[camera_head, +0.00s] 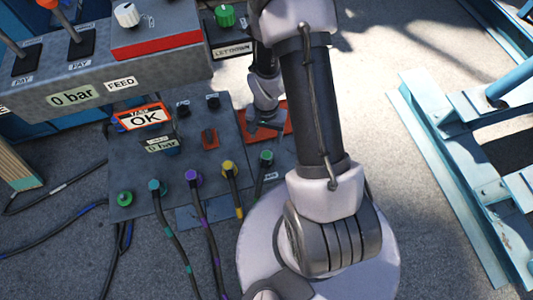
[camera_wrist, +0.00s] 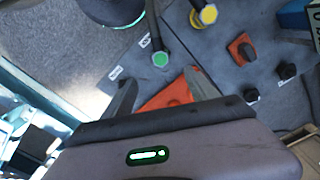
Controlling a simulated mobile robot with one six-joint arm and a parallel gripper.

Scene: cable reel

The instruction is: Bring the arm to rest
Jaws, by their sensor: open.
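My gripper (camera_wrist: 162,88) is open in the wrist view, with its two fingers apart and nothing between them. An orange-red plate (camera_wrist: 166,93) shows behind the gap between the fingers. In the head view my gripper (camera_head: 266,122) is small and partly hidden by my arm, over the orange-red plate (camera_head: 284,122) at the right of the grey panel (camera_head: 130,190). My arm (camera_head: 310,100) is bent and reaches down the middle of the head view. I cannot tell whether the fingers touch the plate.
Cables with teal (camera_head: 154,186), purple (camera_head: 193,176), yellow (camera_head: 229,168) and green (camera_head: 266,157) plugs run off the panel. An OK display (camera_head: 144,117) and a red switch (camera_head: 209,138) sit on it. A lever console (camera_head: 100,80) stands behind. A blue frame (camera_head: 480,160) is at the right; floor between is clear.

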